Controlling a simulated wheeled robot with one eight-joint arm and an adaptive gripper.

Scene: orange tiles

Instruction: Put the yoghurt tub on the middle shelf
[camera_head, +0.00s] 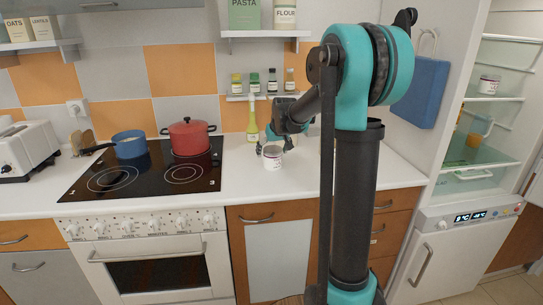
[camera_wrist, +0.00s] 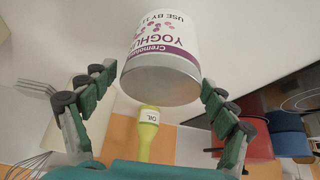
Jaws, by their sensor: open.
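The yoghurt tub (camera_head: 272,158), white with purple print, stands on the white counter to the right of the stove. In the wrist view the tub (camera_wrist: 163,65) appears upside down. My gripper (camera_head: 275,143) is open at the tub, with its green fingers (camera_wrist: 160,85) spread to the left and right of it. The fingers do not visibly press on it. The open fridge at the right has several shelves; the middle shelf (camera_head: 508,99) carries another white tub (camera_head: 489,84).
An oil bottle (camera_head: 252,122) stands behind the gripper, below a small spice shelf (camera_head: 262,97). A red pot (camera_head: 190,138) and blue pan (camera_head: 130,144) are on the stove. A jug (camera_head: 478,132) is lower in the fridge. The counter right of the tub is clear.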

